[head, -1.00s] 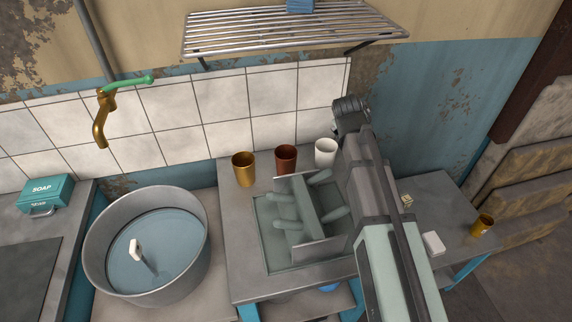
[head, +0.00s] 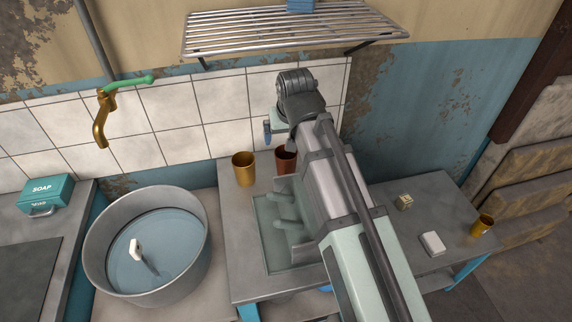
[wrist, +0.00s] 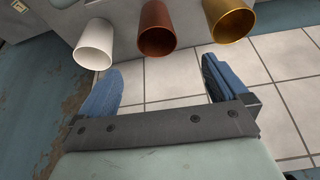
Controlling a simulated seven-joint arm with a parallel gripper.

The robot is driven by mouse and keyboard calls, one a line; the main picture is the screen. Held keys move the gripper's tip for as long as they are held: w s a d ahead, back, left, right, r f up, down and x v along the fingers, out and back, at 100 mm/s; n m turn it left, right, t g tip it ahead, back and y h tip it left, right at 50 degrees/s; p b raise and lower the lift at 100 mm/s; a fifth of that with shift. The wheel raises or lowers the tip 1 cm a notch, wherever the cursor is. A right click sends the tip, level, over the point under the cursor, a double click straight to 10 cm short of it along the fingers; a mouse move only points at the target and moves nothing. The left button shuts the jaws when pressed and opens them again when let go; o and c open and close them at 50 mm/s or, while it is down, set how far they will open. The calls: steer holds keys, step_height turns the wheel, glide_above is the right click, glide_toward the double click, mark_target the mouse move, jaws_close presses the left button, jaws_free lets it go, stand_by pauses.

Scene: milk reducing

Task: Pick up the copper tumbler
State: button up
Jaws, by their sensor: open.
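The copper tumbler (head: 284,158), reddish brown, stands upright at the back of the counter in the head view, its right side and lower part partly covered by my arm. In the wrist view the copper tumbler (wrist: 157,30) is the middle of three, seen past the gap between my fingers. My gripper (wrist: 160,84) is open and empty, its two blue fingers apart. In the head view one blue finger shows above the copper tumbler, against the tiles. The tumbler appears apart from both fingers.
A brass tumbler (head: 243,168) stands left of the copper one. A white tumbler (wrist: 93,44) on its other side is hidden by my arm in the head view. A drying rack (head: 279,205) is in front. A wire shelf (head: 290,30) hangs above.

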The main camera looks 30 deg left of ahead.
glide_toward(286, 154)
steer(key=s+f, duration=0.2)
steer(key=shift+w+x, duration=0.2)
steer(key=shift+x, duration=1.15)
steer(key=shift+w+x, duration=0.15)
steer(key=shift+x, duration=1.2)
steer(key=shift+d+r, duration=0.1)
steer(key=shift+d, duration=0.05)
steer(key=shift+c, duration=0.4)
steer(key=c, duration=1)
steer(key=shift+r, duration=0.1)
